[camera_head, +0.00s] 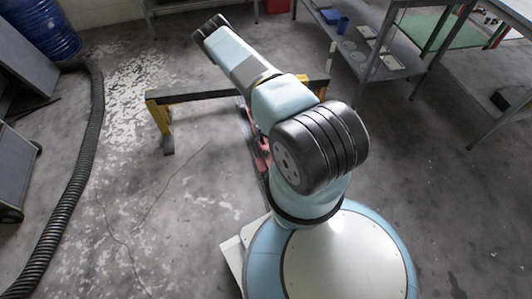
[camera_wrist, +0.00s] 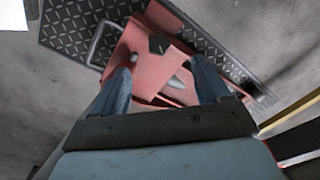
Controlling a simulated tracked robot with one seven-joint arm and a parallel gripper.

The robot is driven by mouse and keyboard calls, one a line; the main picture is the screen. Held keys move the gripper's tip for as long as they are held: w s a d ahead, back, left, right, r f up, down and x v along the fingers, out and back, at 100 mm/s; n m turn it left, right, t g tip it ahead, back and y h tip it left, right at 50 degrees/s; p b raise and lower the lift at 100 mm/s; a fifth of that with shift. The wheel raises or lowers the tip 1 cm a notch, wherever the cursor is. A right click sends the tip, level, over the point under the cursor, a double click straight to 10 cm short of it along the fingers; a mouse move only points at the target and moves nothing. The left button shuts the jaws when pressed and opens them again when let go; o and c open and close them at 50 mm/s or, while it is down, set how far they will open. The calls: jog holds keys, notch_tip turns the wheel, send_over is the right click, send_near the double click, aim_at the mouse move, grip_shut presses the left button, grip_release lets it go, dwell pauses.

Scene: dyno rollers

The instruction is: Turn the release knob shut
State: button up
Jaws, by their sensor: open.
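In the wrist view a dark, angular piece (camera_wrist: 158,43), which looks like the release knob, sits on a red metal body (camera_wrist: 135,45). A pale grey pointed part (camera_wrist: 177,82) shows on the red body, nearer to me. My gripper (camera_wrist: 160,66) is open, with one finger on each side and nothing between the fingertips. The knob lies beyond the fingertips, apart from them as far as I can see. In the head view my arm hides the gripper and the knob; only a strip of the red body (camera_head: 262,158) shows beside my arm.
A dark tread plate (camera_wrist: 75,22) with a metal loop handle (camera_wrist: 97,45) borders the red body. A black-and-yellow frame (camera_head: 160,108) stands behind my arm. A corrugated hose (camera_head: 85,160) lies at left, below a blue drum (camera_head: 40,28). A metal shelf (camera_head: 365,60) stands at right.

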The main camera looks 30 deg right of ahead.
aim_at(266, 153)
jog(key=shift+n+h, duration=0.3)
jog(key=shift+n, duration=0.3)
jog(key=f, duration=0.9)
jog(key=d+f, duration=0.1)
jog(key=f, duration=0.3)
jog(key=shift+w+f, duration=0.35)
jog(key=shift+w, duration=0.05)
jog(key=c, duration=1)
